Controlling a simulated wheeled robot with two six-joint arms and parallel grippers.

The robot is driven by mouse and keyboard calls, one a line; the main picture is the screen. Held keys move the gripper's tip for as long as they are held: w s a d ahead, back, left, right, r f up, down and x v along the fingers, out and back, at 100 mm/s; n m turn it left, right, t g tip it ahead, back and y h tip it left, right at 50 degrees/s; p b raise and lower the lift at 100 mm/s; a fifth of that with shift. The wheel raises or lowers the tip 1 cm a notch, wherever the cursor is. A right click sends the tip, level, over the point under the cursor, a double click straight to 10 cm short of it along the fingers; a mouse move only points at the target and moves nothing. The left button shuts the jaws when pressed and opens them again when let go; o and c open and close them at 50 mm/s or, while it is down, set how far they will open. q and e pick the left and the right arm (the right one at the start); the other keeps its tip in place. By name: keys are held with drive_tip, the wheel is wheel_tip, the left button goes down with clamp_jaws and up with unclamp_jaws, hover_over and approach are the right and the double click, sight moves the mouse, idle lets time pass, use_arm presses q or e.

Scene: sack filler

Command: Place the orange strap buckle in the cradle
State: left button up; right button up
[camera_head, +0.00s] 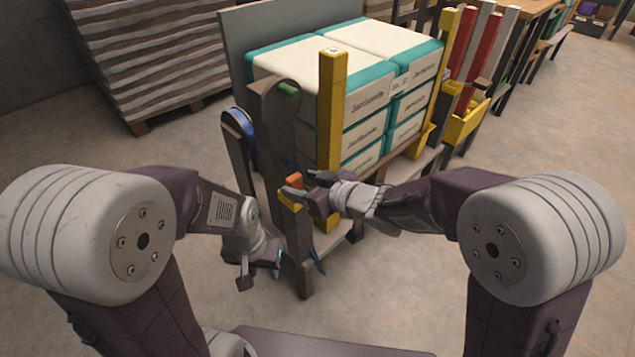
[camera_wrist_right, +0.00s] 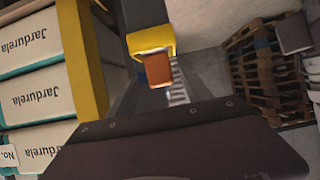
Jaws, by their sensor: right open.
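The orange strap buckle (camera_head: 294,181) is at the top of the dark post at the near corner of the stand. In the right wrist view the buckle (camera_wrist_right: 158,70) sits at the mouth of the yellow cradle (camera_wrist_right: 150,40), touching it or nearly so. The cradle also shows in the head view (camera_head: 290,197). My right gripper (camera_head: 308,193) is open, just right of the buckle and close to it. Its fingertips are hard to make out, and its dark body fills the bottom of the wrist view. My left gripper (camera_head: 261,273) is low beside the post, fingers apart and empty.
White and teal sacks (camera_head: 350,75) are stacked on the stand behind a yellow post (camera_head: 331,110). A blue strap reel (camera_head: 238,128) is on the left. A pallet of flat sacks (camera_head: 150,55) stands behind.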

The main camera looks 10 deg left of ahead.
drive_tip(key=p+v, duration=0.3)
drive_tip(key=v, duration=0.5)
drive_tip(key=shift+s+d, duration=0.2)
